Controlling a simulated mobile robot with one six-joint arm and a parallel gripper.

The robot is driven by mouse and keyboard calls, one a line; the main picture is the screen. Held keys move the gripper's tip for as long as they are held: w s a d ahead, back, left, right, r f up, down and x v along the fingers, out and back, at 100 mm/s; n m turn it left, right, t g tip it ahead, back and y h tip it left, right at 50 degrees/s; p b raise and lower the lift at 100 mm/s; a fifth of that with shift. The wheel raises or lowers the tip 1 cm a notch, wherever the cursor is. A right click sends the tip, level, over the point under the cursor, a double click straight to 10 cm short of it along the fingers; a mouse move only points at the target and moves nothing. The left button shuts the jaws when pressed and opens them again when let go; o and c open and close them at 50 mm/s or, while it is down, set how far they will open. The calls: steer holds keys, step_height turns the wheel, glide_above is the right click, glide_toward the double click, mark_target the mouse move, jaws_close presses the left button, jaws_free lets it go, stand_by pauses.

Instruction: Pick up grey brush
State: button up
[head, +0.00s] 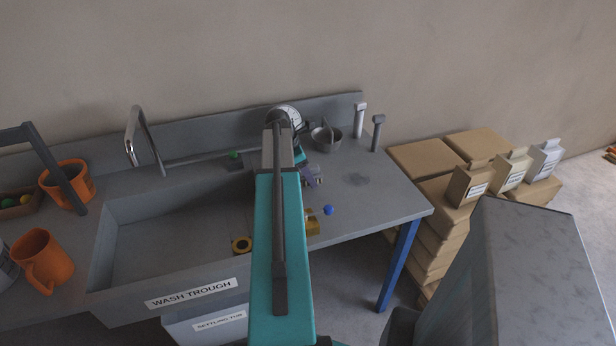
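Two upright brush-like things with thin handles and wider tops stand at the back right of the wash bench. The darker grey one, which looks like the grey brush (377,133), is the nearer and further right. The paler one (360,119) stands just left of it, close to the back ledge. My teal arm reaches away over the bench, left of both. Nothing is seen touching the grey brush.
A metal bowl (326,138) and a blue cap (328,210) are on the bench right of my arm. The wash trough (160,245), faucet (140,140) and orange jugs (45,262) lie left. Stacked boxes (425,158) stand beyond the bench's right end.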

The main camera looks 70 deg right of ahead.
steer(key=c, duration=1.2)
steer(key=shift+r, duration=0.1)
steer(key=shift+r+b, duration=0.8)
steer(key=shift+r, duration=4.1)
